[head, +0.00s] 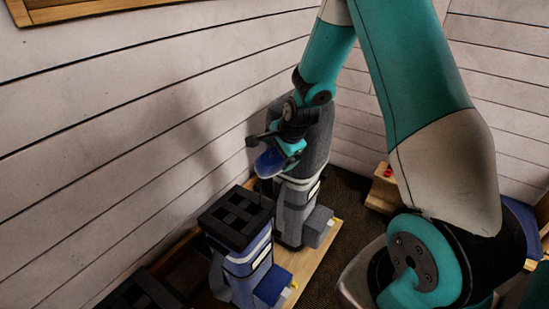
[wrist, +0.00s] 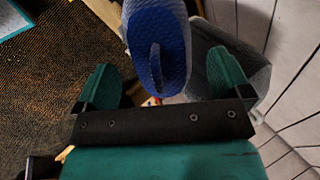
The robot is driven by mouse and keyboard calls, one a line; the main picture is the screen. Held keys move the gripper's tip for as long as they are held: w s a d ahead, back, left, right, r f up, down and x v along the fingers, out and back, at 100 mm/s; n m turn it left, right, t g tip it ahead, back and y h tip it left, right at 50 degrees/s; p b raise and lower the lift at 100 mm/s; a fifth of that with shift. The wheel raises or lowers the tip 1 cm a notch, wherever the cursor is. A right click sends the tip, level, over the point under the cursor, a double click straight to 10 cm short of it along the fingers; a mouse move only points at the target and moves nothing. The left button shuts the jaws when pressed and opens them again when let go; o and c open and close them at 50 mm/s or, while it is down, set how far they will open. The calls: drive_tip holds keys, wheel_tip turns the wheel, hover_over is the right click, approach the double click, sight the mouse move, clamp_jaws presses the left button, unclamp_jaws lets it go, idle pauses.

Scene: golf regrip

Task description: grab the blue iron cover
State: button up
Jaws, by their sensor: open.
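The blue iron cover (head: 269,163) is at the upper end of the grey golf bag, just below my gripper (head: 277,147) in the head view. In the wrist view the cover (wrist: 157,45) is a textured blue, rounded shape with a raised ridge. It lies between the two teal fingers of my gripper (wrist: 172,82), with a visible space on each side. The fingers are open and spread apart. Whether either finger touches the cover's far side cannot be seen.
A grey golf bag (head: 292,211) stands on a wooden platform (head: 322,259). A blue bag with a black divided top (head: 236,217) stands in front of it at left. A plank wall (head: 100,110) is close behind. A small wooden box (head: 382,189) is at right on dark carpet.

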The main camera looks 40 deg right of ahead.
drive_tip(key=c, duration=1)
drive_tip(key=shift+r, duration=0.15)
